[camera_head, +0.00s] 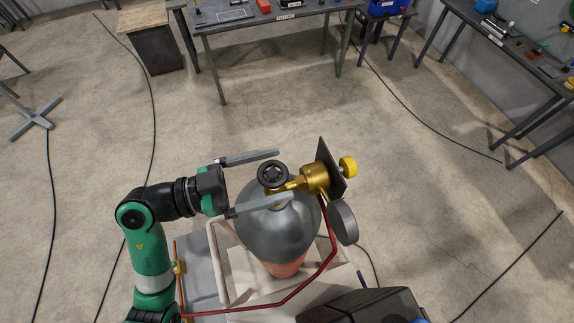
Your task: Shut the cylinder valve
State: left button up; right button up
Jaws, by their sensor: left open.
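A grey gas cylinder (262,228) with a rounded top and an orange-red lower part stands upright in front of me. On top is a brass valve (315,180) with a black round handwheel (272,174) on its left side. A yellow knob (348,167) sticks out on the right, beyond a dark plate (327,165). My left gripper (275,174) comes in from the left and is open. One long finger lies behind the handwheel and the other in front of it, with the handwheel between their tips. I cannot tell whether either finger touches it.
A grey disc (343,222) hangs at the cylinder's right. A red tube (298,292) bends around its front, above a pale stand (240,268). Workbenches (280,16) stand at the back and right (510,65). Black cables cross the open concrete floor.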

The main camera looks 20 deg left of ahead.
aim_at(287, 168)
pick_arm(q)
jog(key=x, duration=0.3)
jog(key=shift+w+d, duration=0.1)
